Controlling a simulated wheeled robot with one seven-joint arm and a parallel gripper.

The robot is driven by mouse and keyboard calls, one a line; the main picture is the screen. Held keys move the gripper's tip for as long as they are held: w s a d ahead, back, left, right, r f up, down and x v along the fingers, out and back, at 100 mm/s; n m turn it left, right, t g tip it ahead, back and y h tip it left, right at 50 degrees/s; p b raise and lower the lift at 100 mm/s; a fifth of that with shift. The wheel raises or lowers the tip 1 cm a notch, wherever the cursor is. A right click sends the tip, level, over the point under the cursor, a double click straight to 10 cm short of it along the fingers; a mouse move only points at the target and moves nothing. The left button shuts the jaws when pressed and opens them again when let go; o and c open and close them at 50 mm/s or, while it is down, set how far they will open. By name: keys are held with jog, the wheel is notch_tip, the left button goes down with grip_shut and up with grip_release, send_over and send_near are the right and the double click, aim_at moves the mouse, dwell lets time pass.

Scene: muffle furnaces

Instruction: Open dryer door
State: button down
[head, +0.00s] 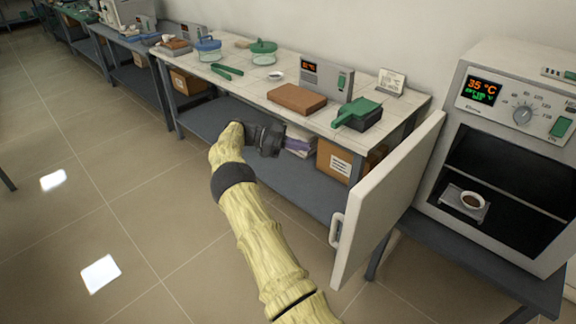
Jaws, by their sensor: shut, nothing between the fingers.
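The dryer (450,140) stands at the right, a grey box with a lit display reading 35 °C, a round knob and a green switch. Its door (385,205) is swung wide open toward the left and front, and the dark chamber shows. A white handle (336,229) is on the door's outer face near its free edge. Inside the chamber, a small white dish with brown contents (472,201) sits on a small grey plate. My gripper (277,141) is shut and empty, in front of the long bench, left of the door and apart from the handle.
A long tiled bench (235,82) runs along the wall, holding a brown block (297,99), a green scoop-like item (355,113), green tongs (227,71) and lidded glass jars. A cardboard box (340,163) is on its lower shelf. The floor at left is clear.

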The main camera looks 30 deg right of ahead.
jog(key=w+d+r+n+t+h, duration=0.3)
jog(key=d+r+n+t+h, duration=0.25)
jog(key=d+r+t, duration=0.45)
jog(key=s+a+f+n+t+y, duration=0.1)
jog(key=a+f+n+t+y, duration=0.1)
jog(key=a+n+t+y, duration=0.65)
jog(key=s+a+f+n+t+y, duration=0.1)
jog(key=a+f+n+t+y, duration=0.3)
jog(key=a, duration=1)
jog(key=s+a+f+n+g+y, duration=0.2)
jog(key=s+a+n+g, duration=0.1)
jog(key=s, duration=0.5)
jog(key=s+a+f+n+g+y, duration=0.1)
jog(key=s+a+f+n+g, duration=0.1)
jog(key=s+a, duration=0.4)
jog(key=s+a+f+n+g+y, duration=0.2)
jog(key=s+a+n+g, duration=0.1)
jog(key=s, duration=0.9)
jog(key=shift+a+f+n+g+y, duration=0.25)
jog(key=shift+a+g, duration=0.3)
jog(key=shift+a, duration=0.4)
